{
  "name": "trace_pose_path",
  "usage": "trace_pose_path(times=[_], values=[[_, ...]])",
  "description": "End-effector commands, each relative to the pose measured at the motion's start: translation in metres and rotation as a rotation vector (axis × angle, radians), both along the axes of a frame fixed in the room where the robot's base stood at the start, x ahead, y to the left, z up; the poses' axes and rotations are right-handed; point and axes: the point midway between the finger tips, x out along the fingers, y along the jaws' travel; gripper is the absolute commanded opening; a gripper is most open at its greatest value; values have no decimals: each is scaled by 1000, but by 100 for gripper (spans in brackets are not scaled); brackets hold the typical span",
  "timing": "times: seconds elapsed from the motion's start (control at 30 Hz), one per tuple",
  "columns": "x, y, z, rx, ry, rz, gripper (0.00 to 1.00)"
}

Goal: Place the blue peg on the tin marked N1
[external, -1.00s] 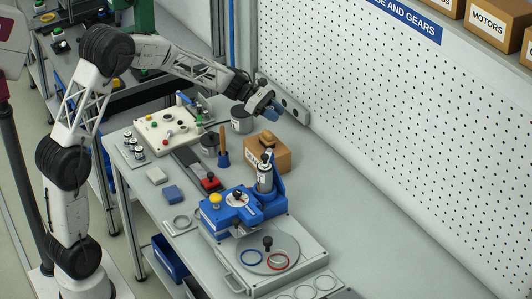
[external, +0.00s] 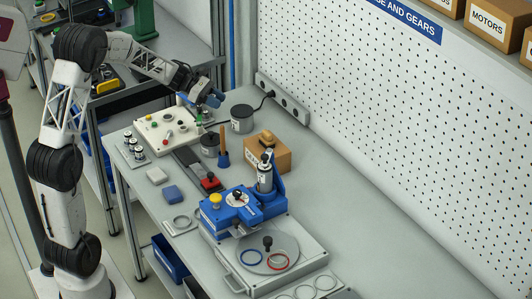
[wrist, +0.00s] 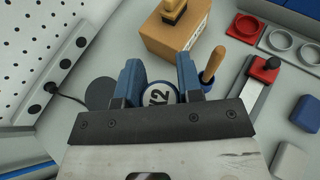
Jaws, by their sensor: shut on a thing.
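My gripper (external: 214,99) is above the back of the bench, close to the control panel. In the wrist view its blue fingers (wrist: 158,78) are closed around a round-ended piece with a blue rim, which I take to be the blue peg (wrist: 158,95). Its pale end carries a mark ending in 2. I cannot read either tin's mark.
A blue piece with a wooden handle (external: 223,157) stands beside the nearer tin. A cardboard box (external: 270,153) and a blue machine (external: 235,208) stand nearer the front. The control panel (external: 166,130) is at left. A power strip (external: 283,98) runs along the pegboard.

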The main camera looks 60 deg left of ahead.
Motion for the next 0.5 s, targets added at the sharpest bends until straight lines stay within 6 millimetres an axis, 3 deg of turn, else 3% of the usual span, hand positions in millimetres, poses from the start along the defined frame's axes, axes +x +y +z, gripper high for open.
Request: trace_pose_path(times=[0.03,0.2,0.5], values=[[1,-2,-15,-5,8,-2,10],[1,-2,-38,-4,6,-1,10],[1,-2,-46,-2,5,-2,10]])
